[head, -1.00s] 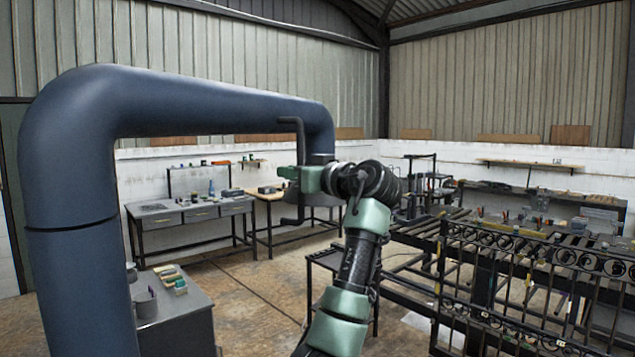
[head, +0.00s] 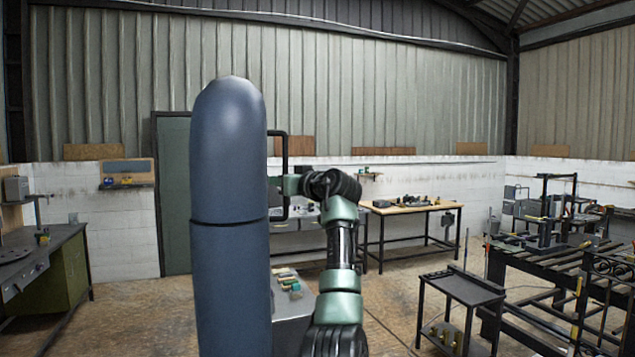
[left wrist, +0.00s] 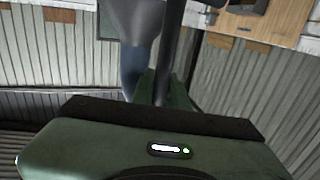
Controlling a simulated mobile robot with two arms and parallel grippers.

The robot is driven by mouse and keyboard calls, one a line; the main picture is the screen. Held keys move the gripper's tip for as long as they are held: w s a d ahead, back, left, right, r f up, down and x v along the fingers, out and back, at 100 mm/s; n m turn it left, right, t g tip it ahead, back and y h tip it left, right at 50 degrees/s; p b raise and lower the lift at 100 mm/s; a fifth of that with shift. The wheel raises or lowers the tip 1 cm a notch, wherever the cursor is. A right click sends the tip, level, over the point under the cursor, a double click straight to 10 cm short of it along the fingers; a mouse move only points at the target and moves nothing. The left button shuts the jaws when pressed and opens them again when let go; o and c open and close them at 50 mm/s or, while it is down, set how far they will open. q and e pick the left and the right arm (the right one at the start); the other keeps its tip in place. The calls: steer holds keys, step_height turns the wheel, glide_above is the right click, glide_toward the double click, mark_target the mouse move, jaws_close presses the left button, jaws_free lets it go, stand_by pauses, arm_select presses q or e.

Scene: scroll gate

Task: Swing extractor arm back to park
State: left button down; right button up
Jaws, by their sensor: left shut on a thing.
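The extractor arm (head: 230,200) is a thick blue-grey duct standing left of centre in the head view. It shows as an upright with a rounded top; its horizontal run and far end are hidden behind it. A dark bar handle (head: 285,150) shows just right of the duct. My left gripper (head: 277,185) is at this handle, shut on it, with its tips partly hidden by the duct. In the left wrist view the dark handle (left wrist: 171,50) runs up from between the green fingers, with the blue duct (left wrist: 132,35) behind. My right gripper is not in view.
A grey cabinet (head: 290,325) with small items stands close behind the duct and my arm. A dark cart (head: 462,292) and a rack table with a metal gate (head: 590,285) are at right. A workbench (head: 40,265) is at left. Open floor lies between.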

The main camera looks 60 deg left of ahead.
arm_select(q)
steer(key=shift+s+a+r+n+g+p, duration=0.1)
steer(key=shift+s+a+n+g, duration=0.2)
steer(key=shift+s, duration=0.4)
steer(key=shift+s+a+n+g+p, duration=0.1)
steer(key=shift+s+a+n+g, duration=0.1)
steer(key=shift+s+g, duration=0.4)
steer(key=shift+s+a+r+n+g+p, duration=0.1)
steer(key=shift+s+a+n+g, duration=0.15)
steer(key=shift+s, duration=0.6)
steer(key=shift+h, duration=0.3)
steer(key=c, duration=1.8)
jaws_free()
steer(key=o, duration=0.4)
steer(key=shift+s+d+r, duration=0.15)
steer(key=shift+d, duration=0.05)
steer(key=shift+d+r, duration=0.2)
steer(key=shift+d, duration=0.2)
